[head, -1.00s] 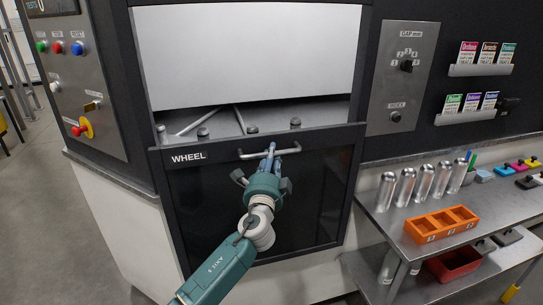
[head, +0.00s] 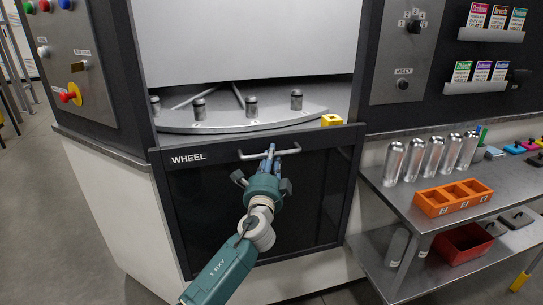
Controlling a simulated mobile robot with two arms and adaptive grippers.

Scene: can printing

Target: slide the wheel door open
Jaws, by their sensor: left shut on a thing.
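The wheel door (head: 205,215) is a dark glossy panel in a black frame with a white "WHEEL" label, on the front of the machine. Its light bar handle (head: 289,151) runs across the upper middle of the door. My left gripper (head: 270,152) is shut on this handle, with the teal arm coming up from below across the panel. The fingers hide the handle's middle. Above the door's top edge, an opening shows a grey wheel (head: 235,126) with several upright pegs. My right gripper is not in view.
A yellow block (head: 332,120) sits at the opening's right corner. On the right, a metal shelf (head: 385,180) holds several silver cans (head: 417,158) and an orange tray (head: 452,197). A red bin (head: 464,241) is below. A panel with a red knob (head: 70,95) is at left.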

